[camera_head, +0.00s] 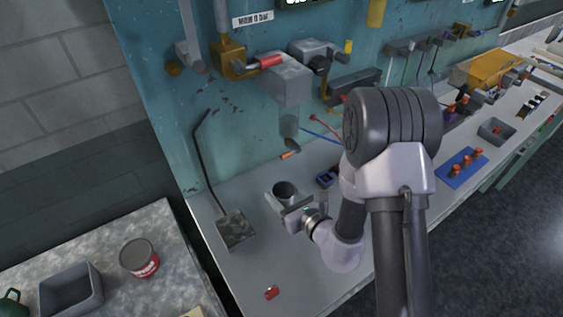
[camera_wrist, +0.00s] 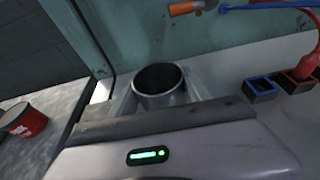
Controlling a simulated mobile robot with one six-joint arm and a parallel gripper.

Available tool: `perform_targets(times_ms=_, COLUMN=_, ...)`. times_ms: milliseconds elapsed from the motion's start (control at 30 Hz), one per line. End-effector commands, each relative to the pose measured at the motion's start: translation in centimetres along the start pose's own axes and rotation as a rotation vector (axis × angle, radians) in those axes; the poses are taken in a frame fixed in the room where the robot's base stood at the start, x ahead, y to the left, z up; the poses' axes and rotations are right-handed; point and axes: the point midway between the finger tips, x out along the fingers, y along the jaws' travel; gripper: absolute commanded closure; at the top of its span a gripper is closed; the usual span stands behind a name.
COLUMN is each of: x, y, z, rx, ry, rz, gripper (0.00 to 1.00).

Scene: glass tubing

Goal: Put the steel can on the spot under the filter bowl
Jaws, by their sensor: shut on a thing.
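The steel can (camera_head: 285,190) is an open grey cylinder, upright at the bench's back left. My gripper (camera_head: 287,204) is shut on it, coming from the front right. In the wrist view the can (camera_wrist: 162,88) shows its dark open mouth between the fingers. The filter bowl (camera_head: 289,125) is a clear cup hanging under a grey block on the teal panel, above and behind the can. The can's base is hidden, so I cannot tell whether it touches the bench. I cannot make out the spot under the bowl.
A black-handled shovel (camera_head: 236,229) leans left of the can. A small red part (camera_head: 271,292) lies near the front edge. A red-labelled can (camera_head: 139,258) and a grey bin (camera_head: 71,291) stand on the separate left table.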

Motion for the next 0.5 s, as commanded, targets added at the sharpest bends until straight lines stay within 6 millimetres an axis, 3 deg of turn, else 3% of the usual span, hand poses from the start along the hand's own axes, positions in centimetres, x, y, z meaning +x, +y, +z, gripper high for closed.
perform_targets(times_ms=100, x=1.7, y=2.9, z=-0.2, rx=-0.008, ry=0.002, rz=0.016, gripper=0.96)
perform_targets(times_ms=233, x=2.8, y=3.7, z=-0.4, rx=-0.013, ry=0.001, rz=0.017, gripper=0.96)
perform_targets(times_ms=367, x=4.9, y=0.9, z=-0.2, rx=-0.014, ry=-0.004, rz=0.012, gripper=0.96)
perform_targets(times_ms=500, x=7.8, y=-3.2, z=0.2, rx=-0.016, ry=-0.003, rz=0.012, gripper=0.96)
